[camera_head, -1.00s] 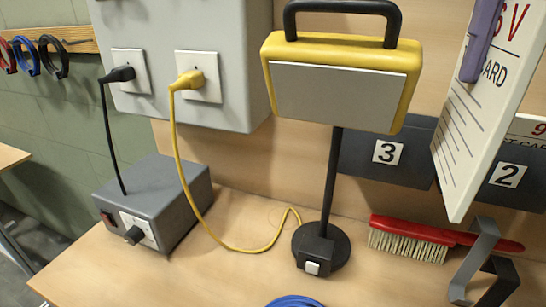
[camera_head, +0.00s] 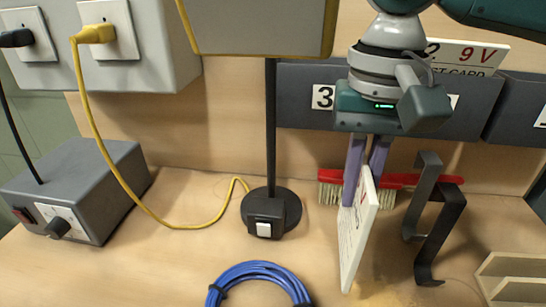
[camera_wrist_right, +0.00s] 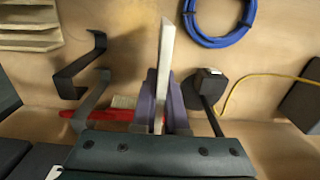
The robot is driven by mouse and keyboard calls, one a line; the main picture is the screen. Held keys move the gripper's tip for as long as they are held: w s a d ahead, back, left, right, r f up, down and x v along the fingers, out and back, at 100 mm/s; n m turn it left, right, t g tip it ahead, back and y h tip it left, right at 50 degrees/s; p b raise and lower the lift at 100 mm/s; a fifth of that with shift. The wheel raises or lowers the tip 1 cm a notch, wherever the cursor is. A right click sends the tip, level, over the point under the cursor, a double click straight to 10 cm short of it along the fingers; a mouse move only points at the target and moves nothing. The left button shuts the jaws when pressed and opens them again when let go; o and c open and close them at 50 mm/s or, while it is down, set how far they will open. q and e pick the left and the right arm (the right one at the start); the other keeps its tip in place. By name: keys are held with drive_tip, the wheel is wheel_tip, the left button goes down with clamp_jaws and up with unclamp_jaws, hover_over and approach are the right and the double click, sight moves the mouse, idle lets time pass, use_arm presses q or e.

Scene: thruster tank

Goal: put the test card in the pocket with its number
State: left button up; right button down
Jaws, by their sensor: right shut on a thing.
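My right gripper (camera_head: 367,160), with purple fingers, is shut on a white test card (camera_head: 355,232). The card hangs below the fingers, turned nearly edge-on in the head view, so its print is unreadable. In the right wrist view the card (camera_wrist_right: 165,60) is a thin white strip between the fingers (camera_wrist_right: 162,108). Behind the gripper is the dark grey pocket 3 (camera_head: 298,105). The pocket beside it (camera_head: 478,105) holds another card marked 9V (camera_head: 468,56); its label is mostly hidden. Another pocket (camera_head: 520,100) is cut off at the right edge. My left gripper is out of view.
A red brush (camera_head: 400,181) lies behind the card, with a bent dark metal stand (camera_head: 438,225) to its right. The lamp's black base (camera_head: 272,210) and a blue cable coil (camera_head: 258,272) are left of the card. A wooden rack (camera_head: 515,278) is at lower right.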

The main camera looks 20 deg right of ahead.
sight(352, 213)
drive_tip(key=shift+f+b, duration=0.3)
drive_tip(key=shift+f, duration=1.85)
drive_tip(key=c, duration=0.9)
unclamp_jaws()
drive_tip(key=shift+f, duration=0.15)
drive_tip(key=shift+c, duration=0.2)
